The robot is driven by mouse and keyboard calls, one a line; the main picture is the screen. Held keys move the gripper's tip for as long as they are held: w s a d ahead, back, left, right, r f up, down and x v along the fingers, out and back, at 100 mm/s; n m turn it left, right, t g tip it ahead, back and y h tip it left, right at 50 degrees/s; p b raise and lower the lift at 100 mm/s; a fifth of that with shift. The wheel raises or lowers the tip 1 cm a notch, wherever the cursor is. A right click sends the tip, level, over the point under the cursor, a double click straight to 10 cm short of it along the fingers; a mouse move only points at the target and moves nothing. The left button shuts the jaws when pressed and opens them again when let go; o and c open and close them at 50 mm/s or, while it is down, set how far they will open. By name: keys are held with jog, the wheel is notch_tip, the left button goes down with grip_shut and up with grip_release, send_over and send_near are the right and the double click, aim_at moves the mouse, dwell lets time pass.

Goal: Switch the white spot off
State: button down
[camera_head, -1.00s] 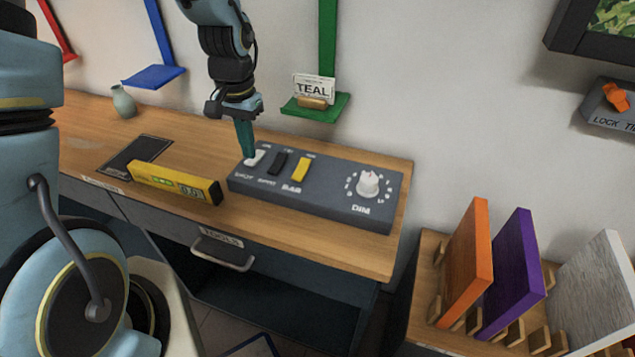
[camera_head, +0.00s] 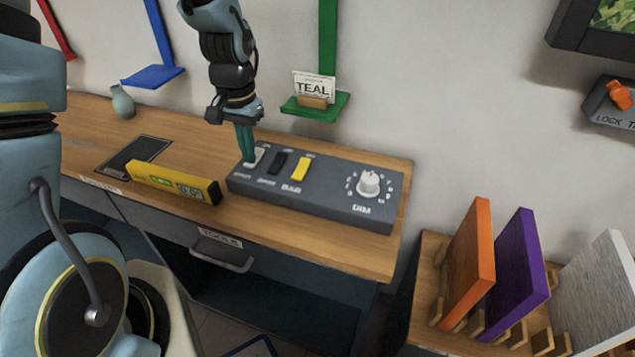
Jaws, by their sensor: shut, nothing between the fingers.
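A dark grey switch panel (camera_head: 325,204) lies on the wooden workbench. At its left end is a white rocker switch (camera_head: 259,154) above a small label that seems to read SPOT. A black rocker (camera_head: 277,163) and a yellow rocker (camera_head: 301,168) sit to its right, and a white dial (camera_head: 368,183) marked DIM is at the right end. My gripper (camera_head: 249,160) points down with its teal fingers shut and empty. Its fingertips are at the white switch and cover part of it. I cannot tell whether they touch it or which way the rocker is tipped.
A yellow level (camera_head: 174,182) lies just left of the panel, near a dark mat (camera_head: 133,156). A small vase (camera_head: 122,102) stands at the back left. A green shelf (camera_head: 327,110) with a TEAL card (camera_head: 313,86) is on the wall behind. Upright boards (camera_head: 468,262) stand at right.

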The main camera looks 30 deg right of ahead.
notch_tip(320, 180, up, 7)
jog(key=p, duration=0.6)
dwell(0.3)
dwell(0.4)
jog(key=a+r+n, duration=0.4)
jog(key=a, duration=0.7)
jog(key=s+a+r+n+t, duration=0.1)
jog(key=a+r+n, duration=0.3)
jog(key=a, duration=0.8)
jog(key=shift+s+a+n+t, duration=0.2)
jog(key=shift+a+n+t, duration=0.1)
jog(key=shift+n, duration=0.2)
